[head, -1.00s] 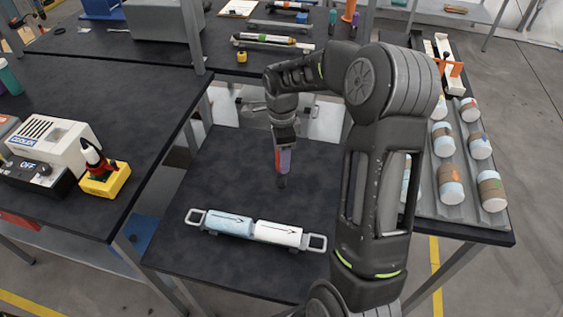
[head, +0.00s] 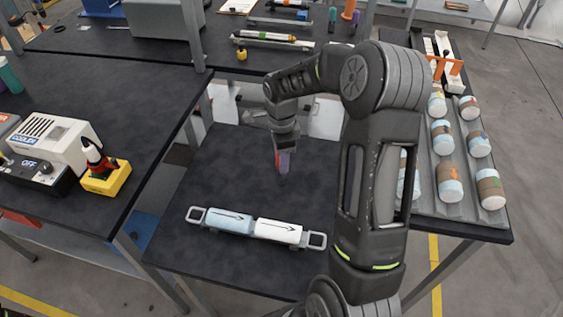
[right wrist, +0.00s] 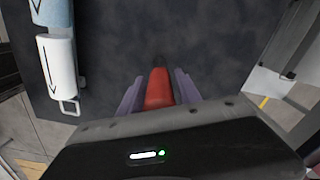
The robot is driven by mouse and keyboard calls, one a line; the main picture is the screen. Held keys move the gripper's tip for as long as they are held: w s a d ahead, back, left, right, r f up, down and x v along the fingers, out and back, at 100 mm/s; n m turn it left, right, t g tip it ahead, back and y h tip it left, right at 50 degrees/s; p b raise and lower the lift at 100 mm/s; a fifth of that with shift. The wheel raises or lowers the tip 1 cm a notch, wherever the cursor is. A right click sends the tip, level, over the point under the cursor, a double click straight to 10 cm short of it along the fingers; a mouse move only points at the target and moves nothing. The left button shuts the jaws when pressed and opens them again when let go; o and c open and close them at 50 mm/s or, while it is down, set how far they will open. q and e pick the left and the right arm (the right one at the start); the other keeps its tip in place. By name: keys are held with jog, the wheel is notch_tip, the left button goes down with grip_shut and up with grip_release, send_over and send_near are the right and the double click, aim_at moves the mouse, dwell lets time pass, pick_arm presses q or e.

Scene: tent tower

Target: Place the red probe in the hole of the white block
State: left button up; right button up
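My right gripper (head: 283,160) is above the middle of the near dark table, pointing down. It is shut on the red probe (right wrist: 158,88), which sits between the purple fingers in the right wrist view. The probe's dark tip points down above the table. A white block (head: 278,232), cylinder-shaped with an arrow, lies in line with a light blue one (head: 223,222) between two metal handles, nearer to me than the gripper. The white block also shows at the upper left of the right wrist view (right wrist: 57,66). I cannot make out a hole in it. My left gripper is not in view.
A yellow holder (head: 112,182) with a red and black tool stands on the left table beside a white cooler unit (head: 52,140). Several white and brown canisters (head: 450,190) lie in a rack at the right. Bare tabletop surrounds the block.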

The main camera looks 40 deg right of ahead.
grip_shut()
dwell(0.5)
jog(key=shift+w+r, duration=0.1)
jog(key=shift+r, duration=0.5)
notch_tip(320, 180, up, 9)
jog(key=shift+f+b, duration=0.1)
jog(key=shift+b, duration=0.8)
